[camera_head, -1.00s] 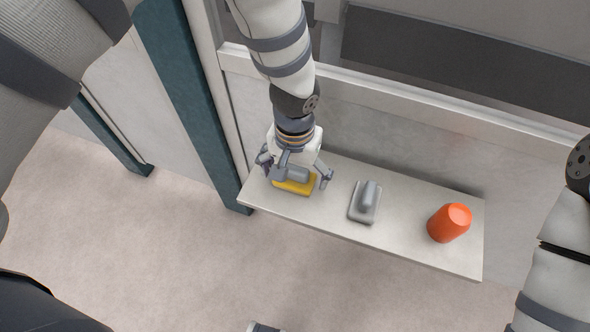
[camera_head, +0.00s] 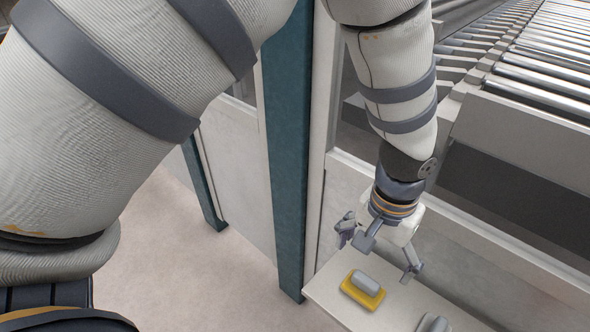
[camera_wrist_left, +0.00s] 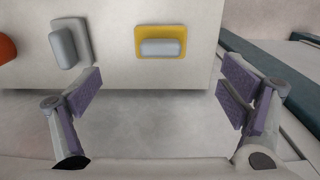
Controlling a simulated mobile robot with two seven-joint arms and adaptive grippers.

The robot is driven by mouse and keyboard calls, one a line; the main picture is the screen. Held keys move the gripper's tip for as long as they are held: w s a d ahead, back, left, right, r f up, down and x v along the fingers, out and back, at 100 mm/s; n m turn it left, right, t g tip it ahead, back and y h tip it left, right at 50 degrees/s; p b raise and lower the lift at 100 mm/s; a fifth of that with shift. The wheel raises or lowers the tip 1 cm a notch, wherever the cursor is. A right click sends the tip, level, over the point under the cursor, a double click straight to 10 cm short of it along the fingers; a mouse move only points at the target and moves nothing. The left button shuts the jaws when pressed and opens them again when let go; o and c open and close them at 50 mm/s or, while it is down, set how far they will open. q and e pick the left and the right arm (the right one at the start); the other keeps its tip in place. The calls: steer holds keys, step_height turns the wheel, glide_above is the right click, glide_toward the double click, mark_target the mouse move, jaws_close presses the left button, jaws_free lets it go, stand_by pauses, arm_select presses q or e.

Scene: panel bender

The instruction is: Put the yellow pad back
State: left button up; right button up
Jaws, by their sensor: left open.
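The yellow pad (camera_head: 353,294), with a grey handle on top, lies flat on the pale shelf (camera_head: 325,287) near its left end. It also shows in the left wrist view (camera_wrist_left: 160,31) at the top middle. My left gripper (camera_head: 377,251) is open and empty, above the pad and apart from it. In the left wrist view its spread fingers (camera_wrist_left: 163,88) stand to both sides, with the pad beyond them. My right gripper is in neither view.
A grey pad with a handle (camera_head: 433,323) lies to the right on the same shelf, cut off by the picture edge. An orange object (camera_wrist_left: 6,48) shows partly in the left wrist view. A dark teal post (camera_head: 287,150) stands left of the shelf.

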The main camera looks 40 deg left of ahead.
arm_select(q)
steer(key=s+a+f+g, duration=0.2)
steer(key=s+a+f, duration=0.2)
steer(key=s+f, duration=0.8)
steer(key=s+a+f, duration=0.1)
steer(key=s+a, duration=0.2)
steer(key=s, duration=0.7)
steer(key=s+a+f, duration=0.2)
steer(key=s+a, duration=0.2)
steer(key=s, duration=0.6)
steer(key=shift+n+p, duration=0.4)
steer(key=shift+p, duration=0.05)
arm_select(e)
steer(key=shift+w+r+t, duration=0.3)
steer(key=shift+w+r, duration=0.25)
